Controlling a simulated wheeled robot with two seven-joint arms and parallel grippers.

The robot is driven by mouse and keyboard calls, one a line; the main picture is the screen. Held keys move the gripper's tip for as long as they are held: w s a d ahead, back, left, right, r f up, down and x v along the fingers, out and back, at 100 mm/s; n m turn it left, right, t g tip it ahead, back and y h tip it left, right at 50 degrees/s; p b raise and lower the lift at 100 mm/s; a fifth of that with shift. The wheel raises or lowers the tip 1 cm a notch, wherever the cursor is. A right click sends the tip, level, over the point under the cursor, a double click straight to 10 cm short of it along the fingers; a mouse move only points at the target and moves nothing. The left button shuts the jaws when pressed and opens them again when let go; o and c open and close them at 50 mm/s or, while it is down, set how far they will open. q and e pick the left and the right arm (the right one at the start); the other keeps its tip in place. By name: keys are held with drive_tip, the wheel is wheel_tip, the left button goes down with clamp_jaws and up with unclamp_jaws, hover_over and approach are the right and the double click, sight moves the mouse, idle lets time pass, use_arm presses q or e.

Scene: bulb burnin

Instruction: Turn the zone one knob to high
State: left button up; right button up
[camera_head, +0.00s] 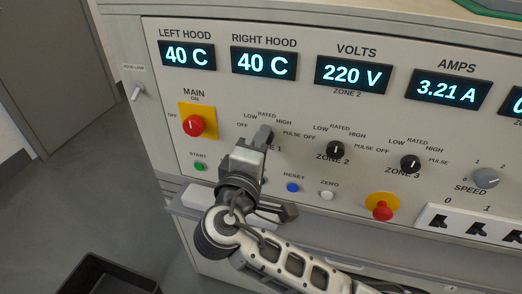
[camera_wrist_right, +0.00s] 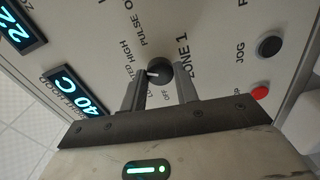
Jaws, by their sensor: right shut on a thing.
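The zone one knob (camera_wrist_right: 160,70) is black and round with a white pointer mark, and shows in the right wrist view. Its mark points left in that view, roughly toward the RATED label; the exact setting is hard to tell. My right gripper (camera_wrist_right: 163,82) has its two fingers on either side of this knob, shut on it. In the head view my right gripper (camera_head: 259,138) reaches up to the panel (camera_head: 290,103) and hides most of the knob and part of the ZONE 1 label. My left gripper is not in view.
The zone two knob (camera_head: 335,150) and zone three knob (camera_head: 410,163) stand to the right. A red main switch (camera_head: 193,126) is at left. A blue reset button (camera_head: 293,187), white zero button (camera_head: 327,195) and red stop button (camera_head: 382,211) sit lower, near my arm.

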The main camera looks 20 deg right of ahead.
drive_tip(key=shift+m+b, duration=0.7)
drive_tip(key=shift+m, duration=0.3)
drive_tip(key=o, duration=1)
drive_tip(key=shift+r, duration=0.1)
